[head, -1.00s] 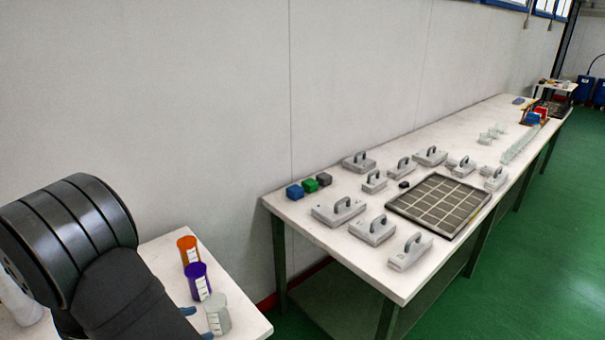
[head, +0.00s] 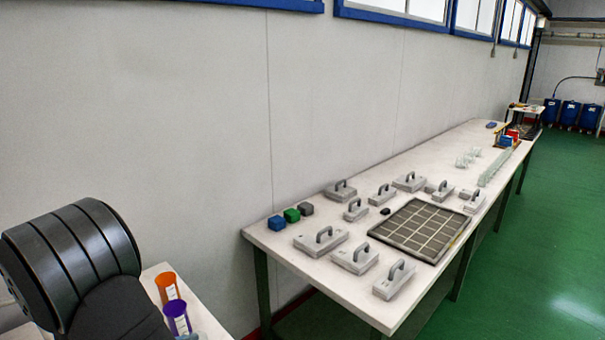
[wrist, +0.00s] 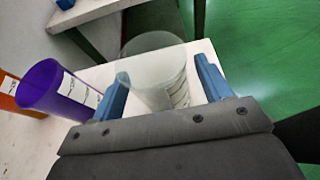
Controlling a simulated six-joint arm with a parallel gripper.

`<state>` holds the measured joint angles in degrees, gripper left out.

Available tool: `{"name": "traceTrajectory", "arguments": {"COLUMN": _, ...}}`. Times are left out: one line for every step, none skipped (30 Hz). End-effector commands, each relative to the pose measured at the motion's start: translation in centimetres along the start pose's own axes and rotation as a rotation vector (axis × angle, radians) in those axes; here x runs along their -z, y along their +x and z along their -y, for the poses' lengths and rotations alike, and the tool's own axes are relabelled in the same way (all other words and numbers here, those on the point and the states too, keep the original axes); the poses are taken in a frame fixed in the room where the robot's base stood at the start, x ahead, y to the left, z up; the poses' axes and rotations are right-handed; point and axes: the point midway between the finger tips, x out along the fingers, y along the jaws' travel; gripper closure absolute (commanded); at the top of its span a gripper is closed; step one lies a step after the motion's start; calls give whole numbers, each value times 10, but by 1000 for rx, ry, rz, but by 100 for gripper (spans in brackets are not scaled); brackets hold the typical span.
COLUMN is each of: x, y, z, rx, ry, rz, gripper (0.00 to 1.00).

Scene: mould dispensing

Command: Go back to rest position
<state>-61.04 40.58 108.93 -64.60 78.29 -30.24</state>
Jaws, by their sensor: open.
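In the wrist view my gripper (wrist: 163,70) is open, with its two blue fingers apart. A clear beaker with dark markings (wrist: 158,50) shows between and beyond the fingers; whether they touch it I cannot tell. The beaker stands at the white table's edge. To its left is a purple beaker (wrist: 45,85), also in the head view (head: 177,318), and an orange beaker (wrist: 8,92), also in the head view (head: 168,287). My dark arm fills the lower left of the head view; the fingers are mostly out of that frame.
A long white table (head: 290,255) runs along the wall. It holds several grey handled blocks (head: 321,238), a dark gridded tray (head: 375,228), and blue (head: 277,222), green (head: 292,215) and grey (head: 306,208) small blocks. Green floor lies to the right.

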Motion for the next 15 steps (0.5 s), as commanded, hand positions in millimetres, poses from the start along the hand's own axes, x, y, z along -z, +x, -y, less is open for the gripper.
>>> {"name": "traceTrajectory", "arguments": {"x": 0, "y": 0, "z": 0, "rx": 0, "ry": 0, "rz": 0, "gripper": 29}}
{"name": "traceTrajectory", "arguments": {"x": 0, "y": 0, "z": 0, "rx": 0, "ry": 0, "rz": 0, "gripper": 29}}
{"name": "traceTrajectory", "arguments": {"x": 1, "y": 0, "z": 0, "rx": 0, "ry": 0, "rz": 0, "gripper": 29}}
{"name": "traceTrajectory", "arguments": {"x": 1, "y": 0, "z": 0, "rx": 0, "ry": -1, "rz": 0, "gripper": 29}}
{"name": "traceTrajectory", "arguments": {"x": 2, "y": 1, "z": 0, "rx": 0, "ry": -1, "rz": 0, "gripper": 29}}
{"name": "traceTrajectory", "arguments": {"x": 4, "y": 1, "z": 0, "rx": 0, "ry": -2, "rz": 0, "gripper": 29}}
{"name": "traceTrajectory", "arguments": {"x": 5, "y": 2, "z": 0, "rx": 0, "ry": -2, "rz": 1, "gripper": 29}}
{"name": "traceTrajectory", "arguments": {"x": 7, "y": 3, "z": 0, "rx": 1, "ry": -3, "rz": 1, "gripper": 29}}
{"name": "traceTrajectory", "arguments": {"x": 9, "y": 4, "z": 0, "rx": 1, "ry": -3, "rz": 1, "gripper": 29}}
{"name": "traceTrajectory", "arguments": {"x": 11, "y": 5, "z": 0, "rx": 0, "ry": -3, "rz": 1, "gripper": 29}}
{"name": "traceTrajectory", "arguments": {"x": 14, "y": 6, "z": 0, "rx": 0, "ry": -2, "rz": 0, "gripper": 29}}
{"name": "traceTrajectory", "arguments": {"x": 18, "y": 7, "z": 0, "rx": 1, "ry": -3, "rz": 0, "gripper": 29}}
{"name": "traceTrajectory", "arguments": {"x": 21, "y": 9, "z": 0, "rx": 1, "ry": -4, "rz": 0, "gripper": 29}}
{"name": "traceTrajectory", "arguments": {"x": 22, "y": 5, "z": -1, "rx": -2, "ry": -2, "rz": 0, "gripper": 29}}
{"name": "traceTrajectory", "arguments": {"x": 22, "y": -3, "z": -1, "rx": -5, "ry": 0, "rz": 0, "gripper": 29}}
